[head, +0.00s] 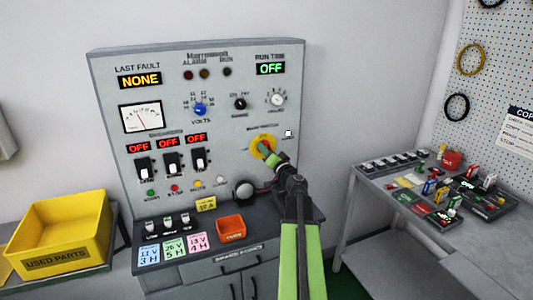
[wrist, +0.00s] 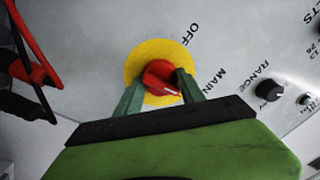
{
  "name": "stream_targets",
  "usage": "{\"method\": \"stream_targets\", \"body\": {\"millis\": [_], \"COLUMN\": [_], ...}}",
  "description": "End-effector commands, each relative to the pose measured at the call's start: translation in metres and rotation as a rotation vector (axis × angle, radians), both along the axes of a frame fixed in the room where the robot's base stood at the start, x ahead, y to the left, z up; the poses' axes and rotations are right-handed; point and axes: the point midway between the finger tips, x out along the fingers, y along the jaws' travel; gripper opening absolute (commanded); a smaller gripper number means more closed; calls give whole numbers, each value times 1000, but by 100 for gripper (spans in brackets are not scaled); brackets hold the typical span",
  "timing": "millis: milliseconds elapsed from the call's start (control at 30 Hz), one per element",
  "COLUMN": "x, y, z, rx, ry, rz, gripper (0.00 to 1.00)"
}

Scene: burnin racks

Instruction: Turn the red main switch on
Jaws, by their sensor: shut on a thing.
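The red main switch (wrist: 160,78) is a rotary knob on a round yellow plate (wrist: 133,65) on the grey panel. In the wrist view, its white mark points to the lower right, and the word OFF stands beyond the plate's upper right. My gripper (wrist: 161,82) has one green finger on each side of the knob and is shut on it. In the head view, the yellow plate (head: 257,143) shows at the panel's right, and my gripper (head: 268,151) covers much of the knob. The RUN TIME display (head: 271,68) reads OFF.
Three breaker switches (head: 172,161) under red OFF displays are left of the main switch. A black range knob (wrist: 269,90) is to its right in the wrist view. A side bench (head: 365,205) stands at right.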

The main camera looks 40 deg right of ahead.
Motion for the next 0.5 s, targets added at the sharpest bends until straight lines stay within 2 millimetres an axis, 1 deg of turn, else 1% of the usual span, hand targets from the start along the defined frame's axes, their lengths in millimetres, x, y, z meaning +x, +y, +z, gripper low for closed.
{"method": "stream_targets", "body": {"millis": [200,500], "x": [0,0], "y": [-1,-2], "z": [1,1], "rx": [124,214], "ry": [-57,-96], "rz": [-2,-4], "gripper": [6,8]}}
